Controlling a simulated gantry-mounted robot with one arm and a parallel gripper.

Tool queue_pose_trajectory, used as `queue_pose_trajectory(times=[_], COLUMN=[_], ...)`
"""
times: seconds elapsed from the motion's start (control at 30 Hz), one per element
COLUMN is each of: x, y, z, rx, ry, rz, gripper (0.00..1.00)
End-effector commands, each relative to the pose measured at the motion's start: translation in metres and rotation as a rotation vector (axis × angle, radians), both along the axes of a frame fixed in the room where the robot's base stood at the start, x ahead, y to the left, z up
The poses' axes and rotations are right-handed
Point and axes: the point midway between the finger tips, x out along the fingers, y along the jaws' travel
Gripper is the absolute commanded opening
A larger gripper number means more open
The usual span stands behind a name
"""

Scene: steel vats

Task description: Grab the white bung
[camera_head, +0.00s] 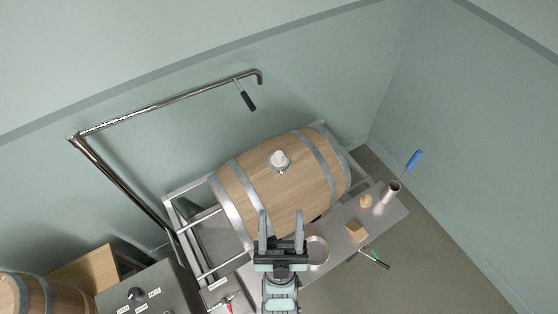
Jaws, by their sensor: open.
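The white bung (278,157) sits upright in the metal-ringed hole on top of a wooden barrel (258,190). The barrel has grey metal hoops and lies on its side on a steel rack. My gripper (282,215) is open and empty. In the picture its two fingers are below the bung, apart from it, over the barrel's near side. The fingers point up the picture toward the bung. The gripper hides part of the barrel's near side and the shelf.
A steel shelf (396,213) along the barrel holds a round dish (317,251), a wooden block (356,232), a small tan piece (366,201) and a metal cup (391,191) with a blue-ended brush (414,160). A steel pipe (170,106) with a black handle stands behind, left. Another barrel (40,295) is at lower left.

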Motion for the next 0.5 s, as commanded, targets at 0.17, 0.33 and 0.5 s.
queue_pose_trajectory(times=[0.17,0.33,0.5], x=[0.082,0.156,0.213], y=[-0.037,-0.066,-0.08], z=[-0.016,-0.039,-0.07], rx=[0.049,0.101,0.13], ry=[0.214,0.456,0.701], rz=[-0.041,-0.043,-0.005], gripper=[0.5,0.5,0.5])
